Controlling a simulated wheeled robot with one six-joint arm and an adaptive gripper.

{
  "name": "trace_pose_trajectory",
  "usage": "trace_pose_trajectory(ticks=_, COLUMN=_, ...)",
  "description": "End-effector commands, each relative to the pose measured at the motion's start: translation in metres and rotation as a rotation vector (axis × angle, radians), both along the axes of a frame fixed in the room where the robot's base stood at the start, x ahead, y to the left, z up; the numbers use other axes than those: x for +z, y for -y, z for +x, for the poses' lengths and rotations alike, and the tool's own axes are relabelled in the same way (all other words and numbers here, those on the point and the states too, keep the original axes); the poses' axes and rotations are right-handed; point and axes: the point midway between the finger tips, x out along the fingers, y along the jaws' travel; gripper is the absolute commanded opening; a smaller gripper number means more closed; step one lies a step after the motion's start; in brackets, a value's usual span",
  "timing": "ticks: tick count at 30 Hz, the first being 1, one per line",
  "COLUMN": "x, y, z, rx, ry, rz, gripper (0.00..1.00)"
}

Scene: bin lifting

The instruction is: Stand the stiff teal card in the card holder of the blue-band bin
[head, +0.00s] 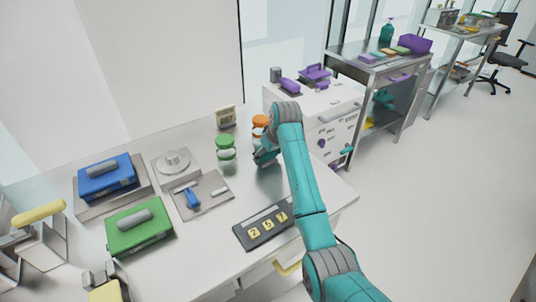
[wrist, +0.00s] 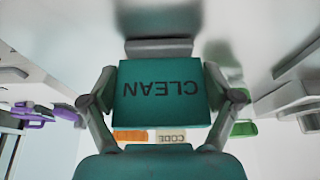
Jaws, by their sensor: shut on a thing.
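A teal card (wrist: 160,112) printed CLEAN, upside down in the wrist view, sits between the two fingers of my gripper (wrist: 160,78), which is shut on it at its sides. In the head view my gripper (head: 265,157) is low over the right back part of the white table, beside the green-lidded jar; the card is not clear there. No bin with a blue band or card holder can be made out for sure. A grey bar (wrist: 158,47) lies beyond the card in the wrist view; I cannot tell what it is.
A white drawer cabinet (head: 320,112) stands behind.

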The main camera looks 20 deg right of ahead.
Motion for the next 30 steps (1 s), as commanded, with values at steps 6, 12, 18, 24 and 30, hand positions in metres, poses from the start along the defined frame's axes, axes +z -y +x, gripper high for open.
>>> trace_pose_trajectory(ticks=6, x=-0.002, y=0.000, z=0.000, rx=0.000, ry=0.000, rz=0.000, gripper=0.51)
trace_pose_trajectory(ticks=12, x=-0.002, y=0.000, z=0.000, rx=0.000, ry=0.000, rz=0.000, gripper=1.00)
trace_pose_trajectory(ticks=18, x=-0.001, y=0.000, z=0.000, rx=0.000, ry=0.000, rz=0.000, gripper=1.00)
trace_pose_trajectory(ticks=24, x=0.012, y=0.001, z=-0.004, rx=0.000, ry=0.002, rz=0.000, gripper=1.00)
trace_pose_trajectory(ticks=30, x=0.047, y=0.006, z=-0.017, rx=0.000, ry=0.004, rz=0.000, gripper=1.00)
